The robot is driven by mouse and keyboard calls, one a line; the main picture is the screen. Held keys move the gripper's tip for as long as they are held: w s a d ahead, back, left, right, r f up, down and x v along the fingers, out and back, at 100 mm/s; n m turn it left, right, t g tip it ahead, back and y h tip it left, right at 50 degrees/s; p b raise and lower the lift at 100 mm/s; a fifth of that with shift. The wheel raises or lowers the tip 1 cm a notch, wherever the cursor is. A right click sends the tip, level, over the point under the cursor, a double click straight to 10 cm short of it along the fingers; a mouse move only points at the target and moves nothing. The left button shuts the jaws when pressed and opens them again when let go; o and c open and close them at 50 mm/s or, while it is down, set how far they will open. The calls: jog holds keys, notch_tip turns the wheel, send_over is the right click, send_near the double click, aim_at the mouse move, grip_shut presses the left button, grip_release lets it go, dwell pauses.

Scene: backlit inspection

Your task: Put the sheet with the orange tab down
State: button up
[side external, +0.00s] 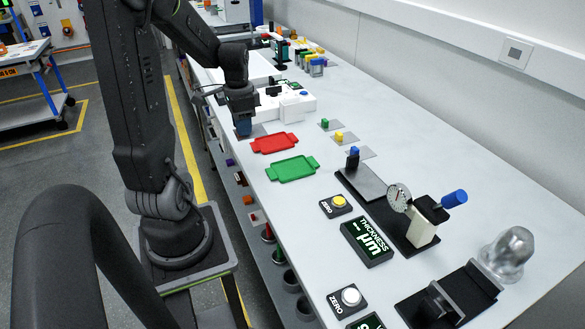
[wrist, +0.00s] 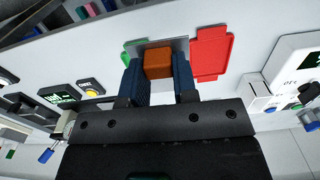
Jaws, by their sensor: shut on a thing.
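My gripper (wrist: 158,78) has blue-padded fingers shut on the orange tab (wrist: 157,62) in the wrist view. The tab's thin grey sheet (wrist: 172,43) extends beyond the fingers and overlaps the trays from this angle. In the side view my gripper (side external: 243,128) is low at the bench's left edge, behind the red tray (side external: 274,143). The orange tab is hidden there by the fingers. A grey sheet edge (side external: 260,131) shows beside them; I cannot tell whether it touches the bench. The green tray (side external: 292,169) lies in front of the red one. Both trays look empty.
Small sheets with a green tab (side external: 325,124) and a yellow tab (side external: 340,136) lie right of the trays. A white device (side external: 290,106) stands behind. Clear bench lies along the right.

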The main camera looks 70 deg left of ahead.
jog(key=shift+w+d+f, duration=0.15)
jog(key=shift+d+f, duration=0.05)
jog(key=shift+f, duration=0.1)
send_over(287, 171)
notch_tip(287, 171, down, 7)
jog(key=shift+r, duration=0.2)
jog(key=shift+f, duration=1.9)
jog(key=shift+f, duration=0.1)
jog(key=o, duration=0.9)
